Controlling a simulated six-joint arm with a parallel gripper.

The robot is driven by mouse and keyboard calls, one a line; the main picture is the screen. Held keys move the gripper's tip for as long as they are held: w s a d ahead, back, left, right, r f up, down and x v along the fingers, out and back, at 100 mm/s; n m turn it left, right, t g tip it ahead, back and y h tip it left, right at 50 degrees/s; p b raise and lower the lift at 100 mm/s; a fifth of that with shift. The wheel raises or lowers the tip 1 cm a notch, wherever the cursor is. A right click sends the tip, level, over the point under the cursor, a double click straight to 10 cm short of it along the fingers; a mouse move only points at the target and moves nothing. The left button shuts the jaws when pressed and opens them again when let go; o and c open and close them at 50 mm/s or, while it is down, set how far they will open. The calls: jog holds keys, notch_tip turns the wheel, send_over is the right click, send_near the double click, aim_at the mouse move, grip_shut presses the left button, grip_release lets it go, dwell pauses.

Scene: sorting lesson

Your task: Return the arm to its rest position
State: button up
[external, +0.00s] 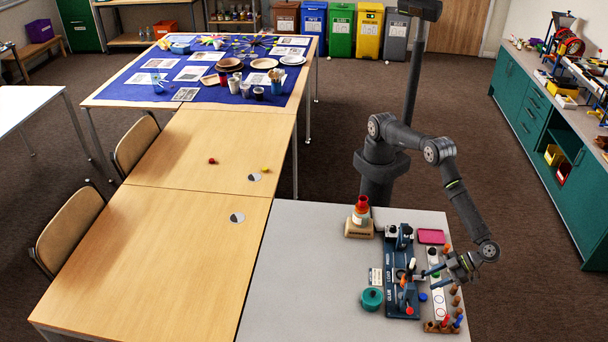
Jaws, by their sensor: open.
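My gripper (428,279) is open, with its two fingers pointing left over the right part of the grey table (310,270). It hangs above a white strip with coloured spots (437,303), just right of a dark blue fixture (391,280). I see nothing held between the fingers. My arm rises from its base behind the table, bends at the elbow and comes down on the right side. Whether the fingers touch anything below is too small to tell.
A red-topped bottle on a wooden block (360,228), a teal round container (371,299), a pink tray (431,236) and a wooden holder with coloured pieces (444,325) stand close by. The grey table's left part is clear. Wooden tables (150,262) adjoin on the left.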

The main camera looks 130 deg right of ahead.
jog(key=w+d+r, duration=0.1)
jog(key=w+r, duration=0.2)
jog(key=r, duration=0.1)
jog(key=w+r, duration=0.4)
jog(key=w+d+r, duration=0.1)
jog(key=w+r, duration=0.3)
jog(key=shift+w+d, duration=0.15)
jog(key=shift+d, duration=0.15)
jog(key=w+d+n+y, duration=0.1)
jog(key=w+d, duration=0.5)
jog(key=d, duration=0.3)
jog(key=w+d+f+n+t, duration=0.1)
jog(key=w+d, duration=0.5)
jog(key=d, duration=0.3)
jog(key=w+d+n+y, duration=0.1)
jog(key=w+d, duration=0.5)
jog(key=d, duration=0.3)
jog(key=d+f+n+y, duration=0.1)
jog(key=d+f, duration=0.2)
jog(key=d, duration=0.6)
jog(key=s+d+f+n+y, duration=0.1)
jog(key=d+f, duration=0.3)
jog(key=d, duration=0.6)
jog(key=shift+f+t+y, duration=0.15)
jog(key=shift+t+y, duration=0.15)
jog(key=shift+t, duration=0.1)
